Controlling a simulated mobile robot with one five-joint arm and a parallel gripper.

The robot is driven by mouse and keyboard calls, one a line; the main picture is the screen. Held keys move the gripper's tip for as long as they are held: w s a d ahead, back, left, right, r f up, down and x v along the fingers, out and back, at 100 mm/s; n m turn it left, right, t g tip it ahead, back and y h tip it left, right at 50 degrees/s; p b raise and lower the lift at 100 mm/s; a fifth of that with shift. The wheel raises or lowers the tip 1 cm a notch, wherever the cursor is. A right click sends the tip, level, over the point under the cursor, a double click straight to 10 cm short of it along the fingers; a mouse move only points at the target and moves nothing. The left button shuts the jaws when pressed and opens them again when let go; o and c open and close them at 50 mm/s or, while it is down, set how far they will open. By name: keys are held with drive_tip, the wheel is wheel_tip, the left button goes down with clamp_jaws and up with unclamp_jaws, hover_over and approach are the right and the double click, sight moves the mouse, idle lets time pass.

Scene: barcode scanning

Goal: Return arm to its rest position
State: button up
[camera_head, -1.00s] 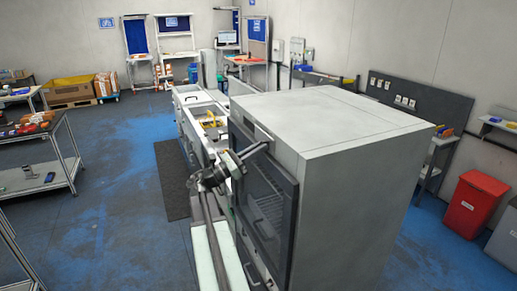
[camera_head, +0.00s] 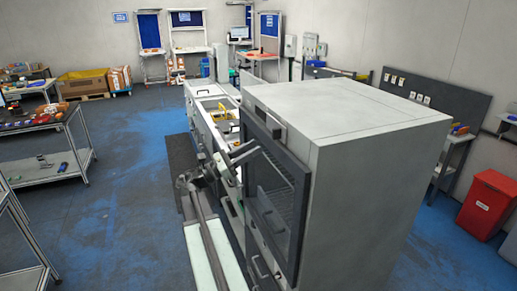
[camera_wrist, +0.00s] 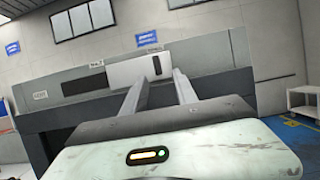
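My arm reaches up from the bottom of the head view and bends towards the right. My gripper (camera_head: 246,153) is at its end, in front of the glass door of a tall grey cabinet, and looks small there. In the wrist view, its two fingers (camera_wrist: 160,84) stand apart with nothing between them, so it is open and empty. Beyond the fingers is a grey machine front (camera_wrist: 80,88) with a white panel that has a dark slot. Whether the gripper touches the cabinet cannot be told.
The grey cabinet (camera_head: 370,190) stands close on the right. A bench with a yellow item (camera_head: 228,112) runs behind my arm. A metal shelf cart (camera_head: 82,146) is at the left, a red bin (camera_head: 487,204) at the right.

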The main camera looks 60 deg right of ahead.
idle(0.4)
drive_tip(key=w+a+f+n+t+h+b, duration=0.2)
drive_tip(key=w+a+f+t+b, duration=0.15)
drive_tip(key=w+a, duration=0.4)
drive_tip(key=w+a+f+t+y+b, duration=0.3)
drive_tip(key=w+a+f+t+y, duration=0.15)
drive_tip(key=a+f, duration=0.7)
drive_tip(key=w+a+f+t+y+b, duration=0.4)
drive_tip(key=a+f, duration=0.4)
drive_tip(key=f, duration=0.7)
drive_tip(key=a+f+m+y, duration=0.5)
drive_tip(key=a+f+m, duration=0.1)
drive_tip(key=a, duration=0.7)
drive_tip(key=a+f+m+t+y, duration=0.1)
drive_tip(key=a+f+m+y, duration=0.5)
drive_tip(key=a, duration=0.7)
drive_tip(key=shift+s+a+f+m, duration=0.15)
drive_tip(key=shift+a+f+m, duration=0.2)
drive_tip(key=shift+f, duration=0.2)
drive_tip(key=shift+s, duration=0.1)
